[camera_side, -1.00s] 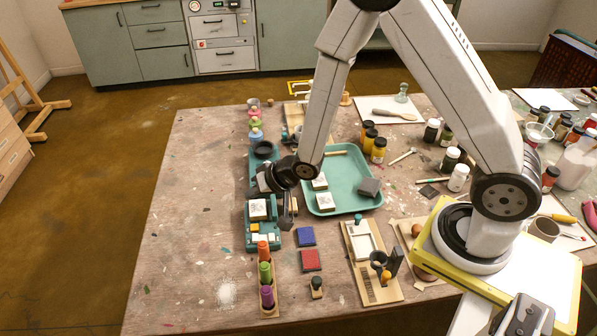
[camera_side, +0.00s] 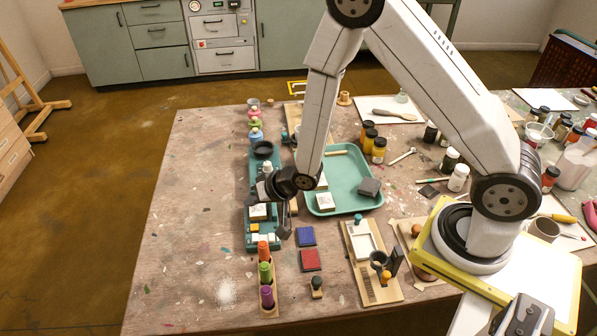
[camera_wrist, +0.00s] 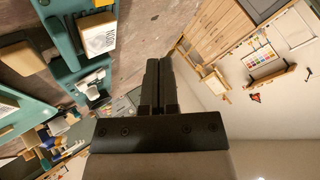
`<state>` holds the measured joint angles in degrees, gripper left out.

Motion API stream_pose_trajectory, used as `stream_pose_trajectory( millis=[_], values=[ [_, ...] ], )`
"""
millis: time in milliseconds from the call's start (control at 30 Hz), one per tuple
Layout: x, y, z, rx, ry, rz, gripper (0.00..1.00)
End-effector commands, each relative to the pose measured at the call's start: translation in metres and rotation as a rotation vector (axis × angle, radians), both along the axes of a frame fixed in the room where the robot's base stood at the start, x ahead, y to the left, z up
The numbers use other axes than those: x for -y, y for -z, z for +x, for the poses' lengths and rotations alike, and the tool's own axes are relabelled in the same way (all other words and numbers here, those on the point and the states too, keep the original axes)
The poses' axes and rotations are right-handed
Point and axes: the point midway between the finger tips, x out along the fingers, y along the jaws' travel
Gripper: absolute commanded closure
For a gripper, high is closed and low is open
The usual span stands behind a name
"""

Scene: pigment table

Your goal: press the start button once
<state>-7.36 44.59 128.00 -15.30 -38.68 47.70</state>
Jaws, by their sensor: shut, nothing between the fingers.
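A teal device (camera_side: 251,243) stands at the left of the table, with a pale tile (camera_side: 259,211) and small white and yellow keys (camera_side: 257,238) at its near end. Which key is the start button I cannot tell. My gripper (camera_side: 284,230) is shut and empty, its fingertips close to the right side of the keys. Contact cannot be made out. In the wrist view the shut fingers (camera_wrist: 158,85) point away from the camera, and the teal device (camera_wrist: 62,70) lies to their left with its pale tile (camera_wrist: 98,34).
A teal tray (camera_side: 343,205) with blocks lies to the right. Blue (camera_side: 306,236) and red (camera_side: 311,260) pads lie in front of it. A wooden rack (camera_side: 267,300) with coloured bottles stands nearest the front. Bare table lies left of the device.

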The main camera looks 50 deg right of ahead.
Motion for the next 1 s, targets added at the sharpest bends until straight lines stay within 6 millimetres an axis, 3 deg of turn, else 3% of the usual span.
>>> stream_pose_trajectory(
  millis=[500, 1000],
  values=[
    [0.000, 0.053, 0.000, -0.002, 0.000, 0.000, 1.00],
    [0.000, 0.066, 0.000, 0.000, 0.000, 0.000, 1.00]
  ],
)
